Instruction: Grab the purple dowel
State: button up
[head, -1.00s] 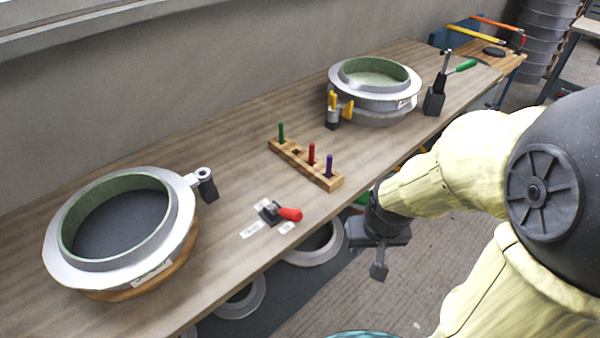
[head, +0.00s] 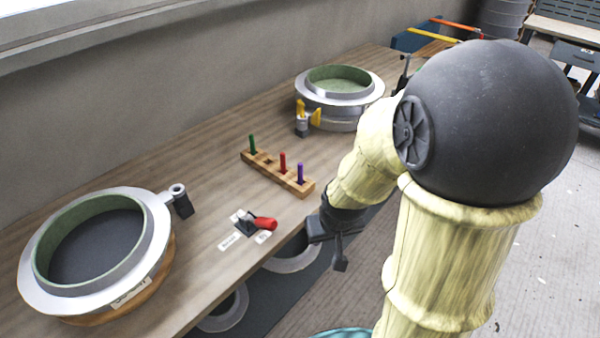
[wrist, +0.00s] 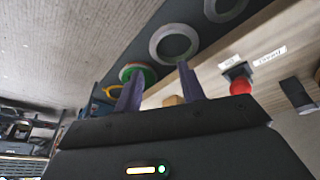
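The purple dowel (head: 300,173) stands upright in the right end of a wooden block (head: 262,168) on the bench. A red dowel (head: 282,162) and a green dowel (head: 252,144) stand in the same block, with an empty hole between them. My gripper (head: 340,252) hangs beyond the bench's front edge, right of and lower than the purple dowel, apart from it. In the wrist view its two fingers (wrist: 160,88) are spread with nothing held between them. The purple dowel cannot be made out in the wrist view.
A round mould (head: 150,262) stands at left, another (head: 378,90) behind the block beside a yellow-handled clamp (head: 302,122). Ring moulds (head: 292,260) lie below the bench. Bench left of the block is clear.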

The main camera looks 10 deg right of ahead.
jog(key=w+d+r+n+t+y+p, duration=0.2)
jog(key=w+t+p, duration=0.7)
jog(key=p, duration=1)
jog(key=shift+w+r+t+y, duration=0.3)
jog(key=shift+w+r+y, duration=0.25)
jog(key=shift+w, duration=0.6)
jog(key=shift+w+d+f+n, duration=0.1)
jog(key=shift+f+n, duration=0.1)
jog(key=shift+n, duration=0.1)
jog(key=b, duration=0.2)
jog(key=w+b, duration=0.1)
jog(key=b, duration=0.1)
jog(key=shift+w+f+b, duration=0.1)
jog(key=shift+f+b, duration=0.15)
jog(key=shift+b, duration=0.1)
jog(key=shift+w+f+b, duration=0.1)
jog(key=shift+w+b, duration=0.15)
jog(key=shift+b, duration=0.95)
jog(key=b, duration=0.7)
jog(key=shift+w+a+f, duration=0.2)
jog(key=shift+a, duration=0.1)
